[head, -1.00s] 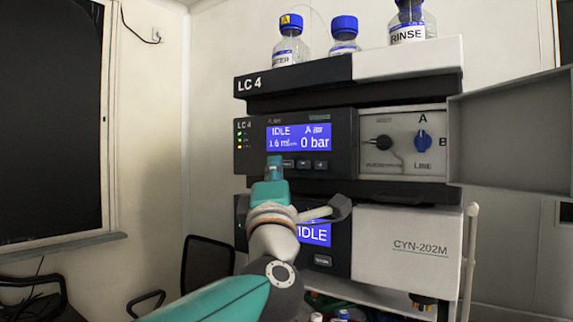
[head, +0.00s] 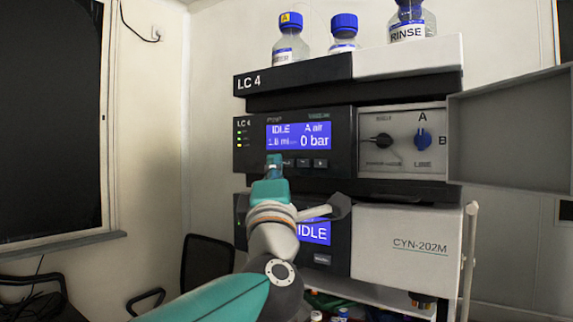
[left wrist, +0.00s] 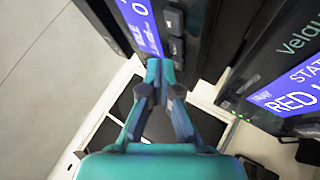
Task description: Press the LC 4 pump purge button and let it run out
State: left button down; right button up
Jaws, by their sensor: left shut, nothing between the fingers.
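The LC 4 pump (head: 340,165) is the dark middle module of the stack, with a blue display (head: 298,136) reading IDLE and 0 bar. A row of small dark buttons (head: 303,162) sits under the display; the leftmost is hidden behind my gripper. The buttons also show in the left wrist view (left wrist: 174,20). My left gripper (head: 275,160) is shut and empty, its tips at the left end of the button row. In the left wrist view its fingertips (left wrist: 159,68) are close to the panel; I cannot tell if they touch. My right gripper is not in view.
Several blue-capped bottles (head: 343,32) stand on top of the stack. An open grey door (head: 512,125) sticks out at the right beside the valve panel (head: 403,143). A lower module (head: 405,243) sits beneath the pump. A dark chair (head: 207,262) stands at the left.

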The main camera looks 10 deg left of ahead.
pick_arm(q)
jog(key=shift+w, duration=0.1)
jog(key=shift+w+d, duration=0.15)
jog(key=shift+w, duration=0.15)
jog(key=shift+w+d+p, duration=0.15)
jog(key=shift+w+p, duration=0.15)
jog(key=shift+w, duration=0.05)
dwell(0.8)
jog(key=shift+s, duration=0.1)
jog(key=shift+s+a+b, duration=0.3)
jog(key=shift+s+b, duration=0.25)
jog(key=shift+s, duration=0.15)
jog(key=shift+s, duration=0.1)
jog(key=s+b, duration=0.1)
jog(key=s+a, duration=0.1)
jog(key=s, duration=0.1)
jog(key=s+b, duration=0.1)
jog(key=shift+s+a+b, duration=0.25)
jog(key=shift+a+b, duration=0.05)
jog(key=shift+a, duration=0.05)
